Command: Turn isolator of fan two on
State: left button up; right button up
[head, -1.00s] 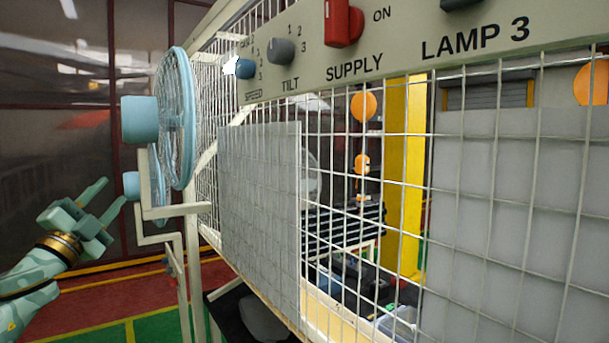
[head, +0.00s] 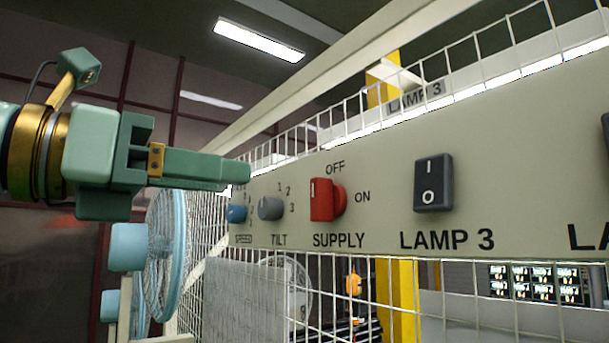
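The red supply isolator (head: 323,200) sits on the beige panel (head: 380,225) in the head view, between OFF above it and ON to its right. Its handle looks upright, toward OFF. Blue fans (head: 165,255) stand left of the panel; no fan number is readable. My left gripper (head: 242,171) is in front of the panel's left end, above the speed knob and left of the isolator, apart from it. Its fingers point right and are seen edge-on, so their opening is hidden. It shows nothing held. My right gripper is not in view.
The blue speed knob (head: 237,213) and grey tilt knob (head: 270,208) are left of the isolator. A black lamp 3 rocker (head: 433,183) is to its right. White wire mesh (head: 345,285) runs below and above the panel. The space before the panel's middle is clear.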

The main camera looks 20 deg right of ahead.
aim_at(313, 188)
pick_arm(q)
jog(key=p+x, duration=0.3)
jog(key=x, duration=0.8)
jog(key=shift+f, duration=0.1)
grip_shut()
